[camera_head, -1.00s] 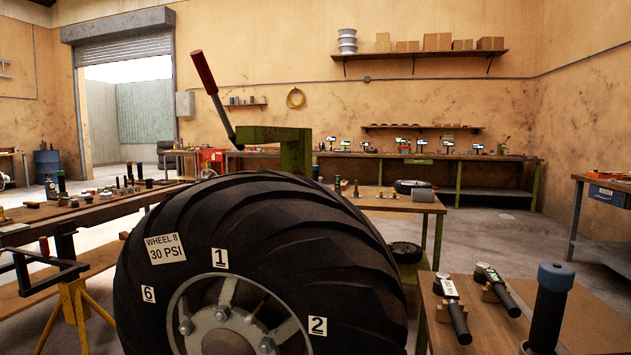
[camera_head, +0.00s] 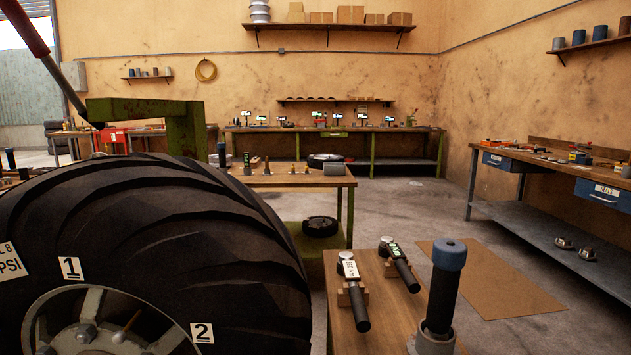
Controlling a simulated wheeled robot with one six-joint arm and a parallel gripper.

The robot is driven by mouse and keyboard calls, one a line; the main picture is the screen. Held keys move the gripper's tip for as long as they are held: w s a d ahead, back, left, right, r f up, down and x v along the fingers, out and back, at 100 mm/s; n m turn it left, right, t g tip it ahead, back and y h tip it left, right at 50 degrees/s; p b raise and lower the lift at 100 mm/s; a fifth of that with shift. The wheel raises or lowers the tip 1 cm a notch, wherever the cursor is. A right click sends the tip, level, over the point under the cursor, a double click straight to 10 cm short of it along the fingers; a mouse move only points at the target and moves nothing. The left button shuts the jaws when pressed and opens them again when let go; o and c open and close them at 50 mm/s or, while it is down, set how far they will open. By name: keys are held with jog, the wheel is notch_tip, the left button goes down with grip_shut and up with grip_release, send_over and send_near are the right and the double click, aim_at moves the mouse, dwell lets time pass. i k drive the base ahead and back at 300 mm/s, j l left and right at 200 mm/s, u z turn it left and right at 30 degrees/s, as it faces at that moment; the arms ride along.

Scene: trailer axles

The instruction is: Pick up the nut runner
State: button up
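On the small wooden-topped stand at the lower right are two handheld tools with black grips and small displays. The left one has a white display head (camera_head: 353,290) and the right one a dark head with a green-lit display (camera_head: 399,264). To their right, an upright black cylindrical tool with a blue cap (camera_head: 443,290) stands in a grey round holder (camera_head: 433,343). It may be the nut runner, but no label on it can be read. My gripper is not in view.
A large black tyre (camera_head: 170,230) with numbered labels fills the lower left, close to the stand (camera_head: 390,325). Behind is a workbench (camera_head: 300,180) with small parts. A brown mat (camera_head: 495,279) lies on the floor at right, before a drawer bench (camera_head: 540,228).

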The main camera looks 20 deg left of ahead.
aim_at(222, 146)
jog(key=l+z, duration=0.25)
jog(key=l, duration=0.15)
jog(key=i+l+z, duration=0.2)
jog(key=l, duration=0.2)
jog(key=i+l+z, duration=0.1)
jog(key=l+z, duration=0.15)
jog(key=i+l+z, duration=0.25)
jog(key=l, duration=0.2)
jog(key=i+l+u, duration=0.35)
jog(key=i+l, duration=0.25)
jog(key=i+j+u, duration=0.1)
jog(key=i+u, duration=0.6)
jog(key=i+l+u, duration=0.1)
jog(key=i+u, duration=0.25)
jog(key=i, duration=1.35)
jog(key=i+j+u, duration=0.1)
jog(key=i, duration=2.55)
jog(key=i+u, duration=0.1)
jog(key=i, duration=1.25)
jog(key=i+l, duration=0.15)
jog(key=i, duration=1.15)
jog(key=i+u, duration=0.2)
jog(key=i, duration=0.65)
jog(key=i+l+u, duration=0.25)
jog(key=i, duration=0.55)
jog(key=i+j, duration=0.05)
jog(key=j, duration=0.05)
